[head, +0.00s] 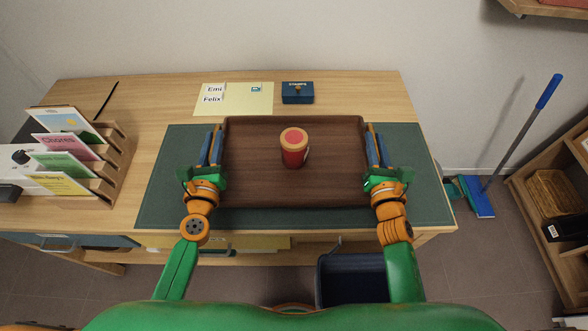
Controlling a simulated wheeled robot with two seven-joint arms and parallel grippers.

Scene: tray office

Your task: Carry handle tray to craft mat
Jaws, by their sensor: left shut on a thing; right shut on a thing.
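The handle tray (255,180) is a dark brown rectangular tray in the middle of the head view. It is over the dark green craft mat (160,175) on the desk; I cannot tell whether it touches the mat. A red jar with an orange lid (294,150) stands upright on the tray. My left gripper (210,152) is shut on the tray's left side. My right gripper (374,152) is shut on the tray's right side. The grippers hide the handles.
A wooden card rack (110,165) stands at the desk's left. A yellow sheet with name labels (235,100) and a small blue box (298,94) lie behind the mat. A dark bin (350,280) is below the front edge. A blue broom (520,130) leans at the right.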

